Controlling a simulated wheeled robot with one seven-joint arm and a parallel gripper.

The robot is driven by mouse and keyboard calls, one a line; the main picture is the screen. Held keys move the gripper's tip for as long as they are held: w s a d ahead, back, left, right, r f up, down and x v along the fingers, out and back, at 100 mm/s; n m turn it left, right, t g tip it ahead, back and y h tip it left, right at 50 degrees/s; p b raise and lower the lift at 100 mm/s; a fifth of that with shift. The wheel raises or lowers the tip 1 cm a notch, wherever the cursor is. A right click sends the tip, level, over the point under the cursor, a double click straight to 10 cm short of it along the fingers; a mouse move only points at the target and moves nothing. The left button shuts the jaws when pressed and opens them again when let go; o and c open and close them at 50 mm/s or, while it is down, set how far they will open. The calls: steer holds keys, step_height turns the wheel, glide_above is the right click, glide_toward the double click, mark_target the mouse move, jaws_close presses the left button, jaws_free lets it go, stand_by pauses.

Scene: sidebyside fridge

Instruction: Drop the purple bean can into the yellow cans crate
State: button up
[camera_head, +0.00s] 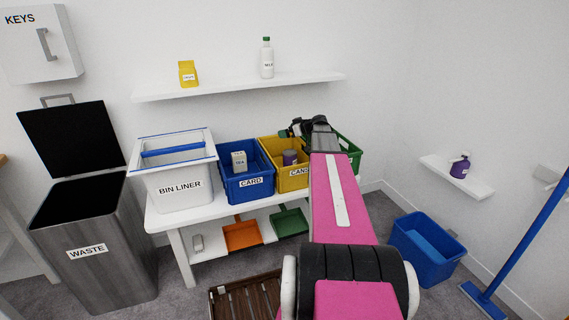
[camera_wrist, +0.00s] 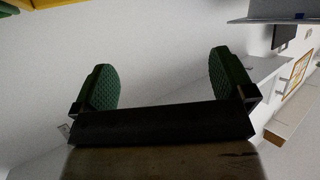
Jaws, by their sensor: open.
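A purple can (camera_head: 290,157) stands inside the yellow crate (camera_head: 294,181) marked "CANS", with its upper part showing above the front wall. My gripper (camera_head: 291,128) is just above the back of this crate, apart from the can. In the wrist view my gripper (camera_wrist: 165,78) has its two green pads wide apart with nothing between them. A yellow edge (camera_wrist: 75,3) at the top left of the wrist view looks like the crate. My arm hides the crate's right side.
The blue "CARD" crate (camera_head: 249,187) holding a tea box (camera_head: 239,162) is left of the yellow one. A green crate (camera_head: 349,150) is to its right, partly behind my arm. The wall shelf (camera_head: 240,86) with a bottle (camera_head: 267,58) is above. A white bin (camera_head: 180,190) stands further left.

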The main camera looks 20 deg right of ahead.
steer(key=s+a+r, duration=0.2)
steer(key=a+r, duration=0.4)
steer(key=a, duration=0.4)
steer(key=shift+s+a, duration=0.15)
steer(key=shift+s, duration=0.25)
steer(key=shift+r, duration=0.1)
